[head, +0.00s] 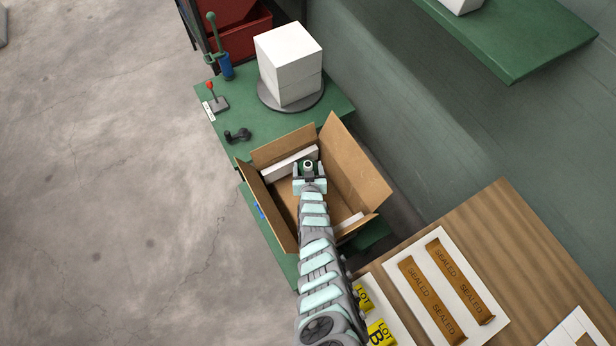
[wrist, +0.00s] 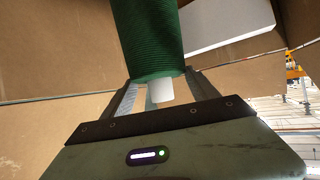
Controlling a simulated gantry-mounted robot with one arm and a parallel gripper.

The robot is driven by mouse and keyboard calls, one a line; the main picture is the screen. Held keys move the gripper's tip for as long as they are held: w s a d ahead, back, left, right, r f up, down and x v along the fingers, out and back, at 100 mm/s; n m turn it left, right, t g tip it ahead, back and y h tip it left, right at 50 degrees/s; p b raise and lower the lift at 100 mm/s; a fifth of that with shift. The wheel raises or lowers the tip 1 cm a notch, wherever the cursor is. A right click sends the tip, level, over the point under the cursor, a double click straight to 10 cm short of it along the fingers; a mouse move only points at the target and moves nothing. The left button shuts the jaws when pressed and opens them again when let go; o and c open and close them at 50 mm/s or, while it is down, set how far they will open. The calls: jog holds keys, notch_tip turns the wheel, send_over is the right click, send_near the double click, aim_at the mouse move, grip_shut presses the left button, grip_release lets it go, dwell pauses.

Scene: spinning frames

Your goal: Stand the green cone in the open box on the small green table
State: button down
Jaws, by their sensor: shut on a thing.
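The green cone (wrist: 146,40) is held between the fingers of my gripper (wrist: 165,95) in the wrist view. It has fine ridges and a white tip end. In the head view my gripper (head: 309,168) is over the open cardboard box (head: 355,165), near its back middle, with the top of the cone showing between the fingers. The box stands on the small green table (head: 285,262) with its flaps spread outward. Whether the cone touches the box floor cannot be told, as my arm hides part of the inside.
White foam-like strips (head: 291,163) lie inside the box at the back and front. Behind it are white boxes (head: 290,62) on a round plate, a black handle-like part (head: 237,135) and a red-knobbed lever (head: 216,100). A wooden table (head: 510,240) with sealed strips is at right.

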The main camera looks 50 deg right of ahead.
jog(key=shift+f+b, duration=2.3)
jog(key=shift+f, duration=0.7)
jog(key=shift+c, duration=1.1)
grip_release()
